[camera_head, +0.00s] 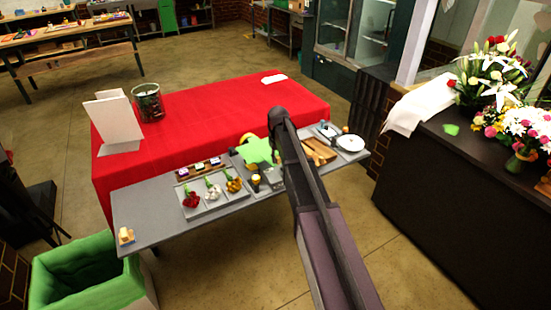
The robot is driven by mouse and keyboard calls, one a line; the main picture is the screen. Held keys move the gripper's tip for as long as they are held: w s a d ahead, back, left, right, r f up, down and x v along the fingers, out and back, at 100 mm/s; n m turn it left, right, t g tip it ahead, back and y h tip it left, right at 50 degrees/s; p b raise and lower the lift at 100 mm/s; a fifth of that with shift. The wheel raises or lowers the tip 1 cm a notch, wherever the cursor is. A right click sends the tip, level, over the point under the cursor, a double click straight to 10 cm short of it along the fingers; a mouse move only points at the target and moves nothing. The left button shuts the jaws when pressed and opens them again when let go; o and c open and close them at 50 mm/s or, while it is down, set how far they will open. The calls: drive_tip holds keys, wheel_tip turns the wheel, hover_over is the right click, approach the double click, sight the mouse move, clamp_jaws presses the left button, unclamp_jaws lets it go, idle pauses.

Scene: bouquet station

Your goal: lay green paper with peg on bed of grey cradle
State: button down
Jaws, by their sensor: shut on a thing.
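The green paper (257,151) shows as a bright flat shape over the grey table, just left of the end of my arm. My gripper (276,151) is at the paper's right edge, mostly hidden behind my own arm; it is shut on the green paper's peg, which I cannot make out. The grey cradle is not clearly distinguishable; grey and dark parts show around and below the paper, which covers part of that spot. I cannot tell whether the paper touches the cradle or hangs above it.
The grey table (150,213) holds a tray of flowers (213,191), a wooden tray (319,151) and a white plate (350,143). Behind is a red-covered table (205,105) with a glass vase (148,102). A green bin (85,270) stands front left; a dark counter (450,190) is right.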

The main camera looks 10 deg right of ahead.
sight(275, 179)
drive_tip(key=shift+a+t+y, duration=0.3)
drive_tip(key=shift+t, duration=0.4)
drive_tip(key=shift+f+b, duration=0.25)
drive_tip(key=shift+b, duration=0.05)
wheel_tip(275, 179, down, 8)
drive_tip(key=b, duration=0.7)
drive_tip(key=shift+r+b, duration=0.1)
drive_tip(key=shift+b, duration=0.25)
drive_tip(key=shift+f+b, duration=0.25)
drive_tip(key=shift+b, duration=0.05)
idle(1.3)
idle(0.3)
drive_tip(key=c, duration=0.5)
unclamp_jaws()
drive_tip(key=o, duration=0.4)
drive_tip(key=shift+w, duration=0.1)
